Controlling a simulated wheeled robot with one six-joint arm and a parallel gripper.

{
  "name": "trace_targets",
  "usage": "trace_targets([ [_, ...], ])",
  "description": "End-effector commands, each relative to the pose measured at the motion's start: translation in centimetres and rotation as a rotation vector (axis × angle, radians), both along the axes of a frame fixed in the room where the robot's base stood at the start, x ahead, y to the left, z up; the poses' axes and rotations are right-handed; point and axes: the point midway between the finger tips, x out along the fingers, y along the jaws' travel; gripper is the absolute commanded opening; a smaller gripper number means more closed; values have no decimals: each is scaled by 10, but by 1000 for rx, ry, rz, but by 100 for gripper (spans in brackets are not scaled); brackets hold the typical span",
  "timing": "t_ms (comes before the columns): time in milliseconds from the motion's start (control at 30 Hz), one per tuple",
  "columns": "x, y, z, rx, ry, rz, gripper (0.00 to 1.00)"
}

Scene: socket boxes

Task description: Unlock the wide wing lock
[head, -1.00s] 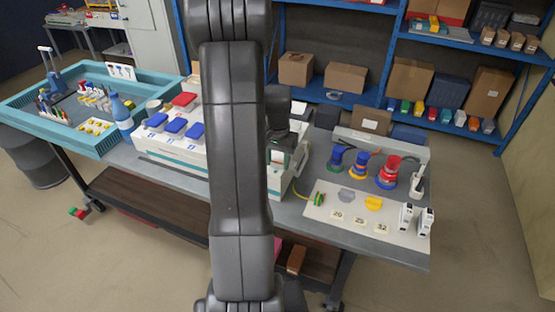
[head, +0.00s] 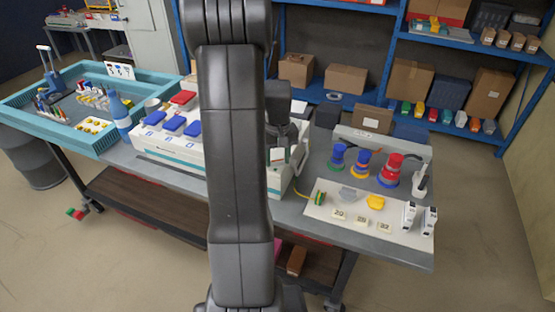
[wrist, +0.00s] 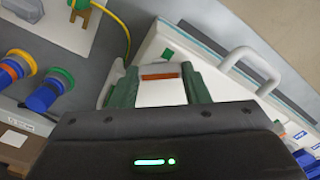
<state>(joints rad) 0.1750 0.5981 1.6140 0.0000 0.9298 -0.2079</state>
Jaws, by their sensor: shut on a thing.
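My gripper (wrist: 160,76) shows in the wrist view with two dark green fingers, one on each side of a white piece with an orange-brown bar (wrist: 160,71) across it. The fingers are shut on this piece, which I take to be the wide wing lock; its shape is mostly hidden by the fingers and gripper body. It is at the white box (wrist: 218,88), which has a looped handle (wrist: 250,64). In the head view the white box (head: 172,146) stands on the table, partly behind my arm, and the lock cannot be made out.
Right of the box are blue, orange and red round plugs (head: 390,170) and a white mat (head: 318,206) with small parts and number tags. A teal tray (head: 100,147) stands at the left. Blue-lidded compartments (head: 173,124) are on the box.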

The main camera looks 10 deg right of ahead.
Motion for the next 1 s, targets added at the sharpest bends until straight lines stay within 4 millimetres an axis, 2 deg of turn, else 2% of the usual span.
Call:
trace_targets([
  [600,1,0,0,-1,-2,579,19],
  [1000,0,0,0,-1,-1,858,19],
])
